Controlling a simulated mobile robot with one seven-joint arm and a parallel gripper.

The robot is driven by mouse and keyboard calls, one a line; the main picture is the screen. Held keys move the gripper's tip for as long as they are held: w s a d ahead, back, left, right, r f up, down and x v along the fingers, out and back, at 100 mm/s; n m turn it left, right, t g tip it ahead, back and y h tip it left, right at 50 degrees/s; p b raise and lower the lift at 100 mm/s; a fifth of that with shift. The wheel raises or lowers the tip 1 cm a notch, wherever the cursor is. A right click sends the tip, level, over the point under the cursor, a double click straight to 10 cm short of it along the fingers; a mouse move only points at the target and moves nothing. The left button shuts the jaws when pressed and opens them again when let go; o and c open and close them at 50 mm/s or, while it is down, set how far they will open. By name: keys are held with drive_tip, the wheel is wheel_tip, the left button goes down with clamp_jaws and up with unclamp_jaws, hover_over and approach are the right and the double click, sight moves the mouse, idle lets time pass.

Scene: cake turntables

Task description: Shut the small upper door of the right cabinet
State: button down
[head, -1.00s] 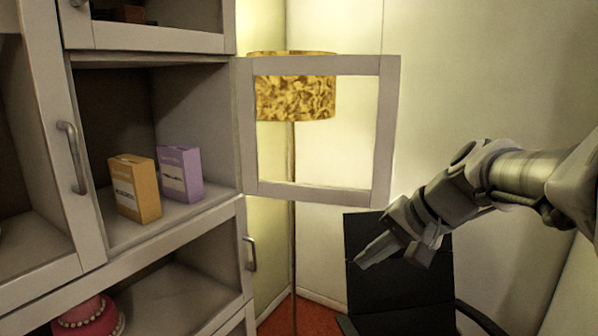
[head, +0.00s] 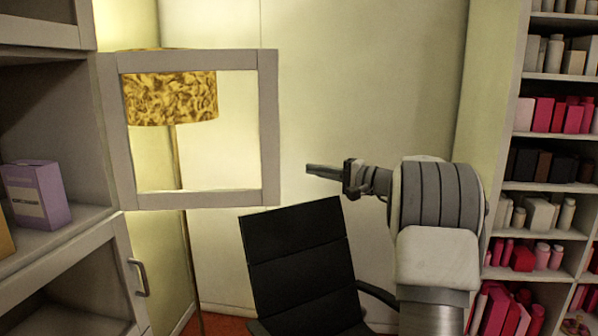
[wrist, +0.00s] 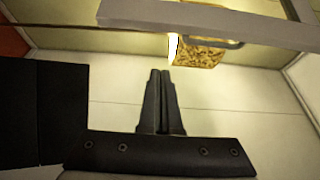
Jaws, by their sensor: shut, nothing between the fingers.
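The small upper door (head: 269,130) of the cabinet stands open, swung out to the right from its hinge side. It is a pale frame around a see-through pane. In the wrist view, a pale door frame (wrist: 200,18) crosses the top, with a handle (wrist: 222,43) below it. The cabinet opening shows at the left, with a purple box (head: 38,195) on its shelf. My gripper (head: 309,168) is shut and empty, to the right of the door's free edge and apart from it in the head view. Its closed fingers (wrist: 160,74) point up the wrist view, below the frame.
A floor lamp with a gold shade (head: 170,95) stands behind the door. A black chair (head: 300,260) stands below my gripper. A lower cabinet door (head: 115,255) is at the left. Shelves of goods (head: 555,145) line the right. The wall between is bare.

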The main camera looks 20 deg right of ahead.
drive_tip(key=w+a+p, duration=0.1)
drive_tip(key=w+a, duration=0.2)
drive_tip(key=a, duration=0.3)
drive_tip(key=shift+w+a+p, duration=0.25)
drive_tip(key=shift+w+p, duration=0.1)
drive_tip(key=shift+w, duration=0.05)
idle(0.4)
